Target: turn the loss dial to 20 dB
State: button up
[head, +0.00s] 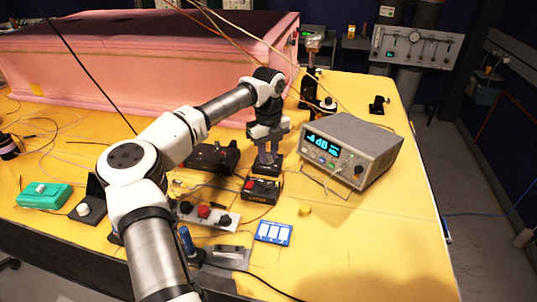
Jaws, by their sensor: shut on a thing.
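My gripper (267,156) points straight down at a small black box (268,168) in the middle of the yellow table. The fingers are shut on what appears to be the loss dial at the top of this box. The dial itself and its markings are hidden by the fingers, so its setting cannot be read. A grey meter (352,150) stands just right of the gripper, with a lit cyan display that seems to read about -4 dB. A second black box (262,191) with a red button and orange lettering sits just in front.
A pink foam enclosure (150,70) fills the back left. A black box (212,157) lies left of the gripper, and a strip with knobs (205,215) and a blue card (273,233) lie in front. Thin cables cross the table. The right front is clear.

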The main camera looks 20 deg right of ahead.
jog(key=m, duration=0.3)
jog(key=shift+m+b, duration=0.3)
jog(key=m, duration=0.3)
jog(key=shift+w+r+m, duration=0.1)
jog(key=shift+m, duration=0.2)
jog(key=m, duration=0.3)
jog(key=shift+m, duration=0.4)
jog(key=m, duration=0.3)
jog(key=shift+m, duration=0.3)
jog(key=m, duration=0.5)
jog(key=shift+p, duration=0.3)
jog(key=m, duration=0.5)
jog(key=shift+w, duration=0.1)
jog(key=shift+m, duration=0.4)
jog(key=o, duration=1)
